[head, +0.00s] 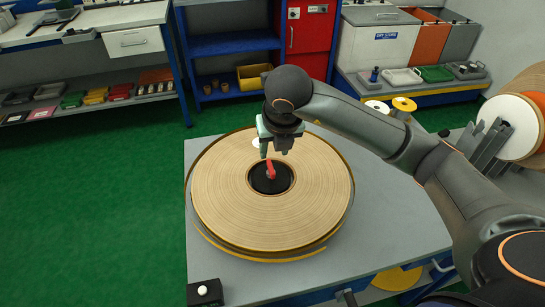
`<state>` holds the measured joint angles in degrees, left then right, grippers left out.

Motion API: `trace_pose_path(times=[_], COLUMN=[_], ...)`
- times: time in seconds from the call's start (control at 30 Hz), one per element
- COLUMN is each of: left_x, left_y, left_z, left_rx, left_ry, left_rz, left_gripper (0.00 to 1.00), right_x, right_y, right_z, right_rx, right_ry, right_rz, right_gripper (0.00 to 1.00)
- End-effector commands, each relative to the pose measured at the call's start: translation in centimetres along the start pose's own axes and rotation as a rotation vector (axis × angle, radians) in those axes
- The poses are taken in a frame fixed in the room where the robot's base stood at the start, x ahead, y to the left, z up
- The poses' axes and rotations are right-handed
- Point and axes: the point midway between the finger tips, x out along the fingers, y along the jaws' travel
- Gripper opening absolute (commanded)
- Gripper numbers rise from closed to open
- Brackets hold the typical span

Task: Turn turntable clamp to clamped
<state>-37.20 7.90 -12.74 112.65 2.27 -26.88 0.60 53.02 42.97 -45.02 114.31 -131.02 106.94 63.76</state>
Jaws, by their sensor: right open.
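The turntable (219,197) carries a wide tan tape roll on a grey bench. The clamp is a red lever (270,170) at the black hub (267,186) in the roll's centre. It looks raised; I cannot tell its exact setting. My right gripper (275,155) hangs over the roll just above the hub, fingers pointing down. It is open, with the red lever close below its fingertips. I cannot tell whether they touch. My left gripper is not in view.
A black box with a white button (203,291) sits at the bench's near left corner. Two small spools (403,105) stand behind the bench. A red cabinet (309,28) and shelves line the back. The green floor (90,210) at left is clear.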

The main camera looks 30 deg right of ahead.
Motion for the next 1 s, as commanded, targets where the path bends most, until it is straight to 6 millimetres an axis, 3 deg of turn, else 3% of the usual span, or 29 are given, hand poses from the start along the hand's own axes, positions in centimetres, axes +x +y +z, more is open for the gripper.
trace_pose_path(times=[0.1, 0.3, 1.0], left_x=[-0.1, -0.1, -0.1], left_y=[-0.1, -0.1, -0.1], left_z=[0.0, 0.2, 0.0], left_rx=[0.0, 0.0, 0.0], left_ry=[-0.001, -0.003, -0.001], left_rz=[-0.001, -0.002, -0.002], left_gripper=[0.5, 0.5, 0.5], right_x=[-2.1, -3.5, -3.6], right_y=[0.0, 0.0, 0.0], right_z=[0.1, 0.0, -0.1], right_rx=[-0.001, -0.001, -0.001], right_ry=[-0.003, 0.001, 0.001], right_rz=[0.001, 0.0, 0.0], right_gripper=[0.45, 0.45, 0.45])
